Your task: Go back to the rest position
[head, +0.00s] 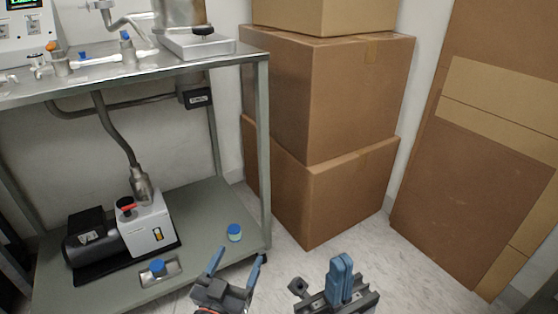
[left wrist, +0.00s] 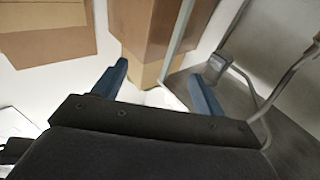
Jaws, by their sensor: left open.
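My left gripper (head: 239,256) is at the bottom middle of the head view, in front of the cart's lower shelf. Its two blue fingers are spread apart with nothing between them. The left wrist view also shows this open left gripper (left wrist: 158,82), with boxes and part of the cart beyond it. My right gripper (head: 341,266) is to the right of it, over the bare floor. Its blue fingers stand upright side by side, closed, with nothing visible between them.
Stacked cardboard boxes (head: 335,190) stand behind. Flat cardboard (head: 480,200) leans at right. Floor between is clear.

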